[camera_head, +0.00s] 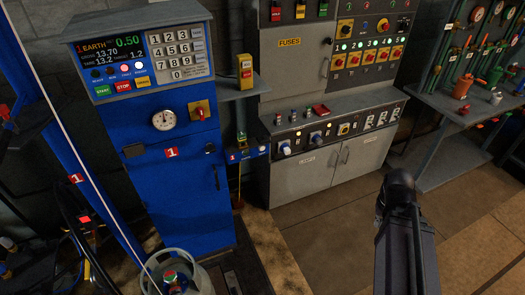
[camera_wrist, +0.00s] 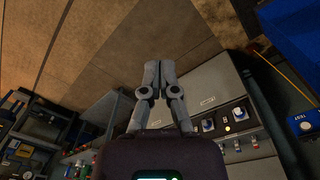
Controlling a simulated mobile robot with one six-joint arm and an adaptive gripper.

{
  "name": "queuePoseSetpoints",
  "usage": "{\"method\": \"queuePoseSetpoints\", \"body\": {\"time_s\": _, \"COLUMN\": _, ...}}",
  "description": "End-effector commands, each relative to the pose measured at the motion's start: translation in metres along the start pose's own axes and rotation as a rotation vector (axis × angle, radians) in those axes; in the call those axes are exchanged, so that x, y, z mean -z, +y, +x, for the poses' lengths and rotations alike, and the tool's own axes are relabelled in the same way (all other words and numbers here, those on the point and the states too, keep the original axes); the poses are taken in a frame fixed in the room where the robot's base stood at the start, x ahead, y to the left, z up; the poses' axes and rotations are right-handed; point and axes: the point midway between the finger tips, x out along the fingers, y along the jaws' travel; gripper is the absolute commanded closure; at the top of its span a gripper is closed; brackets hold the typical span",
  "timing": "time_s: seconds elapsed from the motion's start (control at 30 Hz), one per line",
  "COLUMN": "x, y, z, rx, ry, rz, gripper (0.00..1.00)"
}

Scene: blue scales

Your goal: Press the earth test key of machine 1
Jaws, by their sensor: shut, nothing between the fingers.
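Machine 1 is a blue cabinet (camera_head: 180,190) at the left in the head view, marked with a red "1" label. Its display (camera_head: 115,55) reads EARTH and 0.50, with a keypad (camera_head: 177,52) beside it. A small blue box (camera_head: 238,155) with a "1" tag sits at its right side. In the wrist view, a blue box (camera_wrist: 302,122) with a label that seems to read TEST shows at the right edge. My gripper (camera_wrist: 151,66) is shut and empty, with its fingertips together over the floor and apart from both boxes.
A grey cabinet (camera_head: 320,175) with switches and sockets stands right of machine 1. A grey bench (camera_head: 450,125) with hoses and gauges is at the far right. A gas cylinder (camera_head: 190,275) stands before machine 1. Brown floor (camera_head: 310,235) is clear before the grey cabinet.

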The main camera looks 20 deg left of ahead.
Motion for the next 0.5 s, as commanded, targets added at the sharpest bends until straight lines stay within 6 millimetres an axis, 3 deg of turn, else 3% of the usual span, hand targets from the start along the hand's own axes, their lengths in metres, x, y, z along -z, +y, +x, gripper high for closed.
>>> {"method": "queuePoseSetpoints", "body": {"time_s": 0.5, "x": 0.069, "y": -0.011, "z": 0.057, "rx": -0.319, "ry": 0.147, "rz": -0.279, "gripper": 1.0}}
